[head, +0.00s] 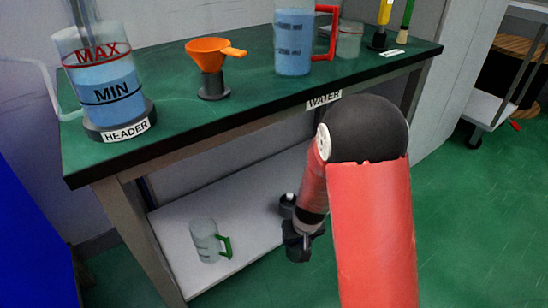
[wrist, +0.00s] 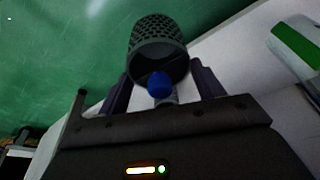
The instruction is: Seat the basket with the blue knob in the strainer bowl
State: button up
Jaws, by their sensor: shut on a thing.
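The basket (wrist: 156,35), a dark grey mesh cylinder, shows in the wrist view just beyond my fingers. Its open dark end faces the wrist camera, and its blue knob (wrist: 159,85) sits in front of that end. My gripper (wrist: 164,88) is shut on the basket at its knob end, one finger on each side. In the head view my gripper (head: 299,245) points down in front of the lower shelf; the basket cannot be made out there. I cannot identify the strainer bowl in either view.
The lower white shelf (head: 245,215) holds a clear jug with a green handle (head: 205,240) and a small dark fitting with a pale top (head: 288,203). The green bench top (head: 170,110) above carries a header vessel (head: 96,80), an orange funnel (head: 210,55) and a water jug (head: 293,45). Green floor lies open at right.

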jog(key=d+r+m+p, duration=0.1)
jog(key=d+r+p, duration=0.5)
jog(key=r, duration=0.3)
jog(key=shift+w+r+m+h+p, duration=0.3)
jog(key=shift+m+p, duration=0.05)
jog(key=shift+m, duration=0.05)
jog(key=shift+d, duration=0.2)
